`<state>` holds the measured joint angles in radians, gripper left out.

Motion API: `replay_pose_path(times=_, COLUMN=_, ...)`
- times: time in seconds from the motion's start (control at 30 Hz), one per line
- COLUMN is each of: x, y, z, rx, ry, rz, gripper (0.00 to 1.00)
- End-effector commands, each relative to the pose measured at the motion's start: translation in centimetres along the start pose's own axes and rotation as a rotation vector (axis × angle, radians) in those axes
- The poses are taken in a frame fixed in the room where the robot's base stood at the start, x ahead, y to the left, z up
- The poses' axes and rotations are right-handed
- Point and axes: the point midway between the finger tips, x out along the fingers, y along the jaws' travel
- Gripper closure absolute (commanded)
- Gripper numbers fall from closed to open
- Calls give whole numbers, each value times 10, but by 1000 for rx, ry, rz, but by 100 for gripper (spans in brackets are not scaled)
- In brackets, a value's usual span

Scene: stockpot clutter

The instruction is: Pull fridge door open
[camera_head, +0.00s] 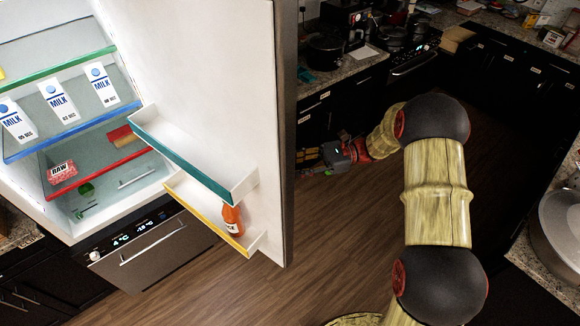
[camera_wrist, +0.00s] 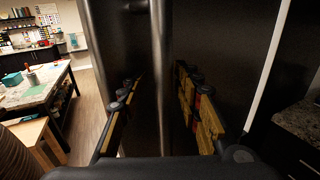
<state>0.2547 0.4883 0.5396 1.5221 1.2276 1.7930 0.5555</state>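The fridge door (camera_head: 225,70) stands wide open in the head view, its white inner face and two door shelves showing. The lit fridge interior (camera_head: 75,130) is exposed at left. My gripper (camera_head: 318,168) is on the door's outer side, partly hidden behind its edge. In the wrist view, the dark outer door face (camera_wrist: 220,35) fills the middle, with a vertical handle bar (camera_wrist: 160,60) running down it. My gripper's fingers (camera_wrist: 158,90) are apart, one on each side of the bar, with gaps visible; I see no clear grip on it.
The door shelf holds a red bottle (camera_head: 232,220). Milk cartons (camera_head: 103,86) and a raw meat pack (camera_head: 61,173) stand inside the fridge. Dark cabinets and a counter (camera_head: 345,68) lie behind my arm. The wooden floor (camera_head: 340,225) is clear. A wooden table (camera_wrist: 40,95) stands at left.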

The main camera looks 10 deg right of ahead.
Motion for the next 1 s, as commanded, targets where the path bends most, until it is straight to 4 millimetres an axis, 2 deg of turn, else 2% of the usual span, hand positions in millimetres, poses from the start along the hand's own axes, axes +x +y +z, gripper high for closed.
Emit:
replay_pose_path(times=0.27, x=-6, y=-1, z=1, rx=-2, ry=0, rz=-1, gripper=67)
replay_pose_path(times=0.37, x=-19, y=-1, z=0, rx=-2, ry=-1, rz=-3, gripper=67)
replay_pose_path(times=0.7, x=-87, y=-1, z=-1, rx=-1, ry=0, rz=-4, gripper=67)
replay_pose_path(times=0.9, x=-113, y=-1, z=0, rx=-1, ry=0, rz=-3, gripper=67)
replay_pose_path(times=1.0, x=-119, y=0, z=0, rx=0, ry=0, rz=-1, gripper=67)
